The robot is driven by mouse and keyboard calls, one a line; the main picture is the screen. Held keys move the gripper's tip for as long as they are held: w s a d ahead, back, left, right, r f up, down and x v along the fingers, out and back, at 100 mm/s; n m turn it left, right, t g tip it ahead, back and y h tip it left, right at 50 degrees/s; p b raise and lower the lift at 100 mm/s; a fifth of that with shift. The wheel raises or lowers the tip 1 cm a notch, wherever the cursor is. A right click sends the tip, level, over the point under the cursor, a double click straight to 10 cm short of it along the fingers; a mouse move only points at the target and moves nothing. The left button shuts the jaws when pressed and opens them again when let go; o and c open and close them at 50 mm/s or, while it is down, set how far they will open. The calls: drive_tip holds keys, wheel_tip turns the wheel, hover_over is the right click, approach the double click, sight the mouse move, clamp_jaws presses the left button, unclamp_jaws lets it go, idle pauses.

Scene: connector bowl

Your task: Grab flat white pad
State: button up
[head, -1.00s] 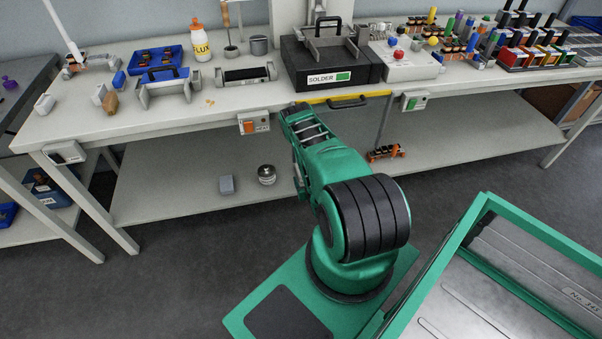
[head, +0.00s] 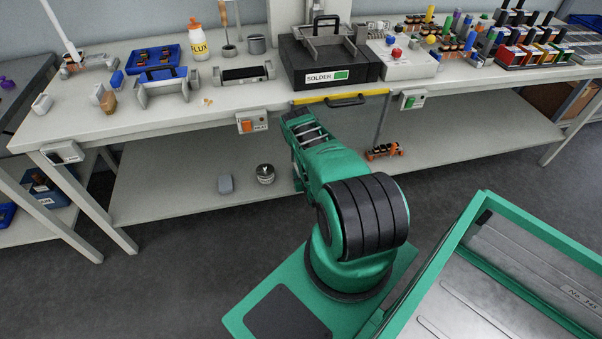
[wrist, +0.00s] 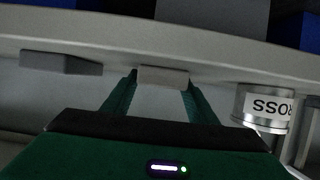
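In the wrist view a small flat pale pad (wrist: 164,76) lies between the tips of my gripper (wrist: 161,84). The two green fingers stand apart, one near each end of the pad. I cannot tell whether they touch it. In the head view my gripper is hidden behind my own arm, which reaches toward the space below the workbench top. I cannot make out this pad in the head view.
In the wrist view a grey block (wrist: 60,63) is left of my gripper and a labelled metal jar (wrist: 265,104) is close on the right. In the head view a grey block (head: 225,184) and a round metal jar (head: 265,173) sit on the lower shelf (head: 170,200).

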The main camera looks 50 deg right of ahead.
drive_tip(key=c, duration=0.6)
drive_tip(key=shift+o, duration=0.2)
